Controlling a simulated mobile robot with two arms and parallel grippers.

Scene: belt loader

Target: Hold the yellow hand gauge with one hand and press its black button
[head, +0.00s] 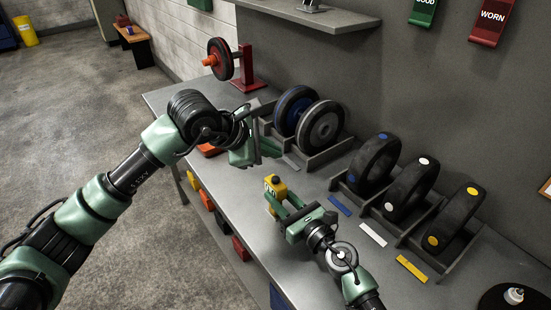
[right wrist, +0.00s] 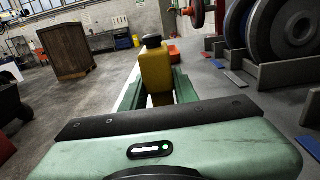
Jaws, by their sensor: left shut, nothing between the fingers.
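The yellow hand gauge (head: 275,187) is upright near the table's front edge, with a dark button on top. In the right wrist view the gauge (right wrist: 155,70) stands between the two green fingers, its black button (right wrist: 152,41) uppermost and uncovered. My right gripper (head: 279,201) is shut on the gauge's body from the near side. My left gripper (head: 268,151) is shut and empty.
Blue and grey wheels (head: 323,127) stand in a rack behind. Several dark tyres (head: 374,164) with coloured dots stand in racks to the right, with coloured strips (head: 373,235) before them. A red stand with a wheel (head: 246,66) is at the far end. Bare tabletop (head: 232,178) lies left of the gauge.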

